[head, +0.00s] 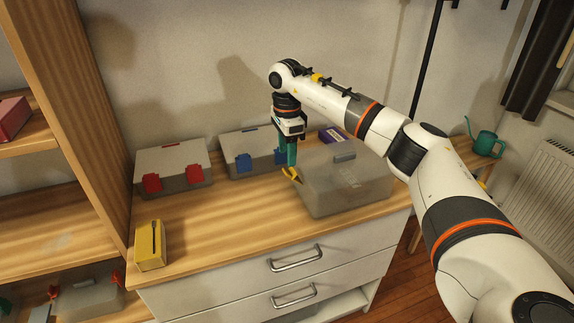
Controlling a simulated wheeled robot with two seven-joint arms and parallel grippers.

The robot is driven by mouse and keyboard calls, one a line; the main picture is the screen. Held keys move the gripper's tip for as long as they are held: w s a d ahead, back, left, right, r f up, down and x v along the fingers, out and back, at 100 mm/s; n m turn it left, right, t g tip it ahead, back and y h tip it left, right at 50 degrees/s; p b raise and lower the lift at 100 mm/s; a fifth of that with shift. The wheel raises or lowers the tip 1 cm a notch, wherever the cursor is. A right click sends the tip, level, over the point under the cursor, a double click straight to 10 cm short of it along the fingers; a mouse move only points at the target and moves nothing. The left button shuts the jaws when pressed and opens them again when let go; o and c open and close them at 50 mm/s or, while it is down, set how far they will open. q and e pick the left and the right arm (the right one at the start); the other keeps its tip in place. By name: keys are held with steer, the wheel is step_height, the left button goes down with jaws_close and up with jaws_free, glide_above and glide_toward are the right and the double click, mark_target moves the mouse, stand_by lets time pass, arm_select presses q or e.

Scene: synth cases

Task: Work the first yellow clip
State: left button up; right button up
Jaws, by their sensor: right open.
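A grey translucent case (350,195) stands on the right part of the wooden cabinet top. One yellow clip (292,174) shows at its left end, sticking out at an angle. I cannot tell whether it is latched. No second yellow clip can be made out on this case. My right gripper (289,161) points down with teal fingers just above the yellow clip. It is open and holds nothing that I can see. I cannot tell whether a fingertip touches the clip. My left gripper is out of view.
A case with red clips (172,167) and a case with blue clips (250,152) stand along the wall. A purple box (333,134) is behind the grey case. A yellow box (150,245) stands at the front left. The front middle of the top is clear.

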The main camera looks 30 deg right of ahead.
mark_target(287, 172)
step_height(287, 172, down, 5)
steer(key=shift+f, duration=0.15)
steer(key=c, duration=0.7)
